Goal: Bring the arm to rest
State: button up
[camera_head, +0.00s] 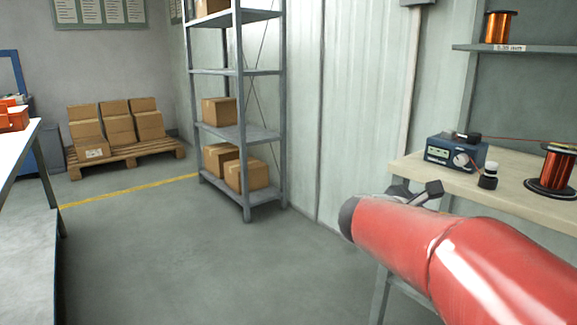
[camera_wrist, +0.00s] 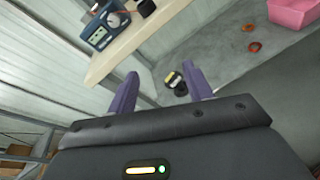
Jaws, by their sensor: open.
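My red arm reaches in from the lower right in the head view, in front of the wooden bench (camera_head: 520,190). My gripper (camera_head: 428,190) shows only partly past the end of the arm, near the bench's left edge. In the wrist view my gripper (camera_wrist: 160,76) has its two purple fingers spread apart, with nothing held between them.
On the bench are a blue meter (camera_head: 455,154), a small black-and-white jar (camera_head: 488,176) and a copper wire spool (camera_head: 556,171). A grey shelf rack (camera_head: 246,132) with boxes stands at the wall. The wrist view shows a pink bin (camera_wrist: 292,14). Open floor lies left.

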jog(key=s+a+f+m+g+y, duration=0.1)
jog(key=s+f+m+g+y, duration=0.15)
jog(key=s+f+m, duration=0.35)
jog(key=s+a+f+m+g+y, duration=0.1)
jog(key=s+f+m+y, duration=0.2)
jog(key=s, duration=0.5)
jog(key=s+a+f+m+t+y, duration=0.1)
jog(key=s+a+f+m+y, duration=0.3)
jog(key=s+a+m+y, duration=0.3)
jog(key=s+a+m, duration=0.3)
jog(key=a, duration=0.1)
jog(key=shift+m+p, duration=0.4)
